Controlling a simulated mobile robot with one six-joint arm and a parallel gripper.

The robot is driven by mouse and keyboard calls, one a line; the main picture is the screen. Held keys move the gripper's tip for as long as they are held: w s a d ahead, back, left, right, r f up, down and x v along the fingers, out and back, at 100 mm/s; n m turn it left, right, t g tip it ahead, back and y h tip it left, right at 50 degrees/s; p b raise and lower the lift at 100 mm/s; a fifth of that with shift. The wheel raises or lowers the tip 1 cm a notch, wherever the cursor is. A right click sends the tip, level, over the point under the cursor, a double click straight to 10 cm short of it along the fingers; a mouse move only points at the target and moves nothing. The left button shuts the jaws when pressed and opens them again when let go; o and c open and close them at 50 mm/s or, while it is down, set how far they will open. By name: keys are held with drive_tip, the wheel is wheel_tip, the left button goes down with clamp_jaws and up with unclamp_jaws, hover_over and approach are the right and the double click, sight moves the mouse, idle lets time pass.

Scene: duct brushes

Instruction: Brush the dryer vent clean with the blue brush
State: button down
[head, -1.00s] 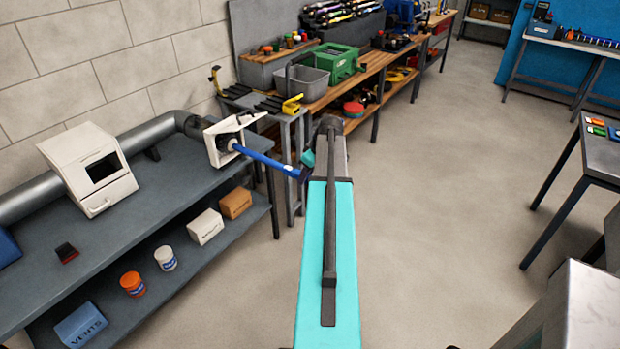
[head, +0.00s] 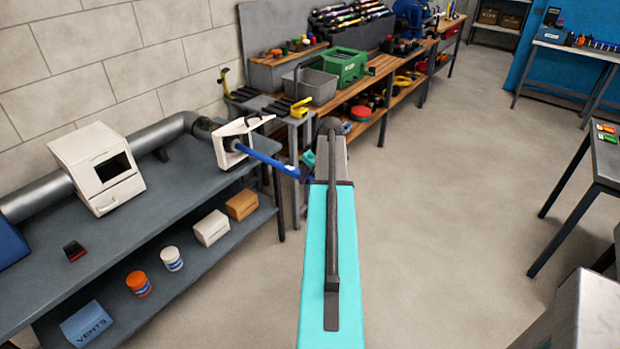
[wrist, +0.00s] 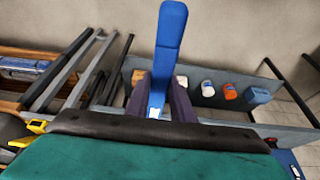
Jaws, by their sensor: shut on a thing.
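The blue brush (head: 265,158) is held by my gripper (head: 306,172). Its handle slopes up and left from the gripper to the white dryer vent hood (head: 220,151) at the end of the duct. The brush head is at or inside the hood's open mouth; the bristles are mostly hidden and I cannot tell how deep they reach. In the wrist view the blue handle (wrist: 171,40) stands between the dark purple fingers of my gripper (wrist: 158,85), which are shut on it.
The hood sits at the far end of a grey bench (head: 100,240), with a grey duct (head: 162,133) and white box (head: 97,168) on it. Tubs and boxes stand on its lower shelf. A small stand (head: 290,122) with clamps is behind my gripper.

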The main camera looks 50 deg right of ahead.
sight(265, 156)
drive_tip(key=shift+w+d+r+b, duration=0.1)
drive_tip(key=shift+w+b, duration=0.1)
drive_tip(key=shift+w, duration=5)
drive_tip(key=shift+w+r+b, duration=0.1)
drive_tip(key=shift+w+b, duration=0.1)
drive_tip(key=shift+w, duration=5)
drive_tip(key=shift+s, duration=0.1)
drive_tip(key=shift+s+b, duration=0.45)
drive_tip(key=shift+s, duration=10.95)
drive_tip(key=shift+w, duration=0.1)
